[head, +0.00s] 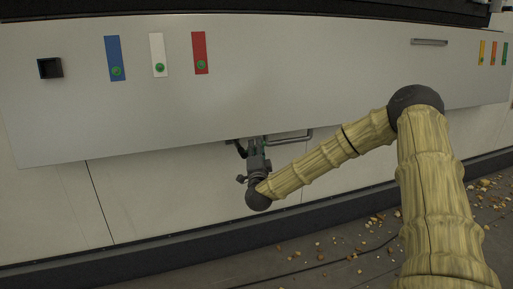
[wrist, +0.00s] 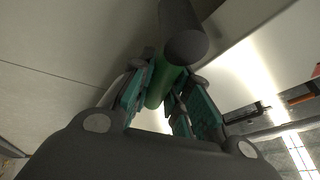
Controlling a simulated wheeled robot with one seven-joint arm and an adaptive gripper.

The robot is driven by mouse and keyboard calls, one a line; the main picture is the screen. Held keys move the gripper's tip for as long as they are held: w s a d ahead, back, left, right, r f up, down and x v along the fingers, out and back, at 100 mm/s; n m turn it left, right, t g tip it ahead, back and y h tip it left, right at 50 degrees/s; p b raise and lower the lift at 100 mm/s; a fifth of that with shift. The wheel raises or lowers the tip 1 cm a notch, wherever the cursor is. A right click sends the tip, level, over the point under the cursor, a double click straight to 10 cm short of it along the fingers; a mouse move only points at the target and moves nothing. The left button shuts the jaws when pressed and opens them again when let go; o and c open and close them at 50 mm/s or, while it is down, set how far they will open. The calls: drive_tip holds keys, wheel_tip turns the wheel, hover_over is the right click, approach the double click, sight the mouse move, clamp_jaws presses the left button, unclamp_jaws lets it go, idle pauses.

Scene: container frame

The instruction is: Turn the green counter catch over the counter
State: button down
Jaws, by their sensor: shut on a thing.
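In the wrist view the green catch (wrist: 162,84) is a short green bar joined to a thick dark grey rounded piece. The teal fingers of my gripper (wrist: 160,100) stand on both sides of the green bar and are shut on it. In the head view my gripper (head: 261,146) is at the lower edge of the counter panel (head: 300,80), left of the middle. The catch is mostly hidden by my gripper there. Whether it lies over the counter cannot be told.
Blue (head: 113,52), white (head: 157,48) and red (head: 199,46) strips with green knobs are on the panel, beside a black square recess (head: 50,68). A slim handle (head: 429,42) is at right. A grey bar (head: 295,138) runs beside my gripper. Crumbs litter the floor.

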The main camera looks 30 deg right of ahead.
drive_tip(key=shift+f, duration=0.1)
drive_tip(key=c, duration=1.3)
unclamp_jaws()
